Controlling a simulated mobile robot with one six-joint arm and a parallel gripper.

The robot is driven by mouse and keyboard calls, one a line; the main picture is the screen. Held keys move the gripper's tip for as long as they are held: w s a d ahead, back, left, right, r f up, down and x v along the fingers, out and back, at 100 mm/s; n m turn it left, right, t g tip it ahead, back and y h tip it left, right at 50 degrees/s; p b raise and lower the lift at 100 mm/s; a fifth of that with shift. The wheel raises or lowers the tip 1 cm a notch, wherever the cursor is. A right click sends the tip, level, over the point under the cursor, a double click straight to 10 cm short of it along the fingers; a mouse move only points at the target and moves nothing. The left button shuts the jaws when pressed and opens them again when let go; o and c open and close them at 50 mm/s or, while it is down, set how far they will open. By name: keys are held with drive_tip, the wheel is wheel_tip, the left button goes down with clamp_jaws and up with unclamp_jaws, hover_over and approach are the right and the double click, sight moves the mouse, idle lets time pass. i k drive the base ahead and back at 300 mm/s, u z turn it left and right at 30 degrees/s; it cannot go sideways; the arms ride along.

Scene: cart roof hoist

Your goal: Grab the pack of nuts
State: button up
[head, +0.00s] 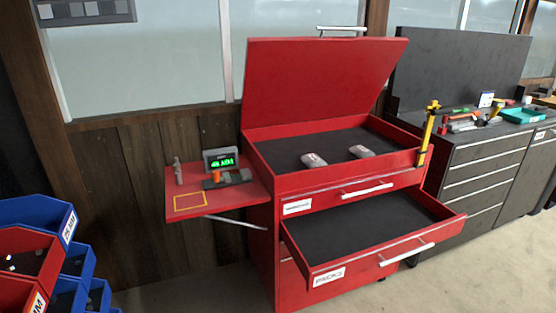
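Two small grey packs lie apart on the dark floor of the red cart's open top tray (270,179). The left pack (313,160) is nearer the tray's middle, and the right pack (361,152) is a little farther back. Both look like filled bags with a pale label, too small to read. I cannot tell which of them holds nuts. My gripper is not in view.
The cart's red lid (320,90) stands raised behind the tray. An empty drawer (370,228) is pulled out below. A side shelf (240,200) holds a green-lit display (221,161) and an orange-and-dark item. A yellow post (427,130) stands at the tray's right corner. Blue and red bins (35,250) are at left.

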sight(312, 161)
drive_tip(key=u, duration=0.85)
drive_tip(key=k, duration=1.4)
drive_tip(key=u, duration=0.2)
drive_tip(key=i, duration=1.35)
drive_tip(key=z, duration=0.8)
drive_tip(key=i, duration=0.5)
drive_tip(key=z, duration=0.2)
